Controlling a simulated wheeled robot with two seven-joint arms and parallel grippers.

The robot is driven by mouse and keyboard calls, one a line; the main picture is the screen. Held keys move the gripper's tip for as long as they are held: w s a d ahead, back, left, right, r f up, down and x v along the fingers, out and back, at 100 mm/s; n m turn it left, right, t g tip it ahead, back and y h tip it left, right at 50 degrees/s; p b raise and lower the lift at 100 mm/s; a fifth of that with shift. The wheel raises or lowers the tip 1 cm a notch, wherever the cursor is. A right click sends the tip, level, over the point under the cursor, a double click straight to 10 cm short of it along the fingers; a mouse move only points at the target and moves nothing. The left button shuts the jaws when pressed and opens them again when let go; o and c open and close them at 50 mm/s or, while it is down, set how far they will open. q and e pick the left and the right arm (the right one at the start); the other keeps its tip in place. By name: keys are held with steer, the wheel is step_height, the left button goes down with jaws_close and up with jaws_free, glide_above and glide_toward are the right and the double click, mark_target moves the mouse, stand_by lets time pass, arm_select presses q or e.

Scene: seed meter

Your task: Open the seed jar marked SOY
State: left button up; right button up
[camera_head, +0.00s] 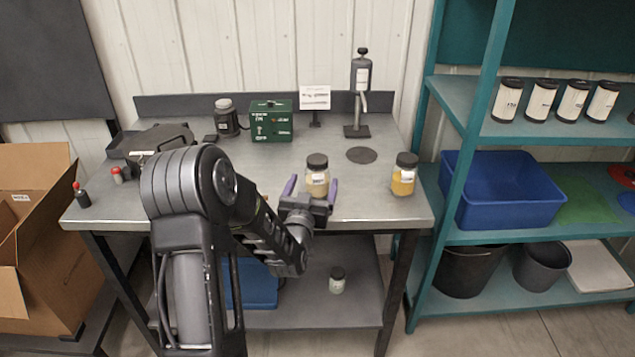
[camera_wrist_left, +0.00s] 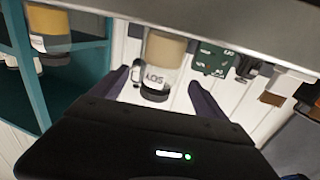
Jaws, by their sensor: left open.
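The seed jar marked SOY (camera_wrist_left: 157,65) is pale tan with a dark lid, and its label reads SOY in the left wrist view, where it appears upside down. In the head view this jar (camera_head: 317,180) stands upright near the table's front edge with its lid (camera_head: 317,161) on. My left gripper (camera_head: 312,185) is open, with one purple finger on each side of the jar. In the left wrist view the fingers (camera_wrist_left: 158,80) show a gap to the jar on both sides. My right gripper is not in view.
A jar with yellow contents (camera_head: 403,178) stands to the right on the metal table (camera_head: 255,180). A dark disc (camera_head: 361,155), a dispenser stand (camera_head: 360,90), a green box (camera_head: 271,122) and a dark jar (camera_head: 226,117) are behind. Small red-topped bottles (camera_head: 81,195) stand at left.

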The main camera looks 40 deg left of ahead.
mark_target(315, 181)
arm_select(q)
steer(key=shift+w, duration=0.2)
steer(key=shift+w+a+r, duration=0.1)
steer(key=shift+w+a, duration=0.1)
steer(key=shift+w, duration=0.1)
steer(key=p+x, duration=0.1)
steer(key=x, duration=0.2)
steer(key=shift+w+p, duration=0.25)
steer(key=shift+p, duration=0.15)
steer(key=shift+w+a, duration=0.25)
steer(key=shift+w, duration=0.1)
steer(key=shift+c, duration=0.5)
steer(key=c, duration=1.7)
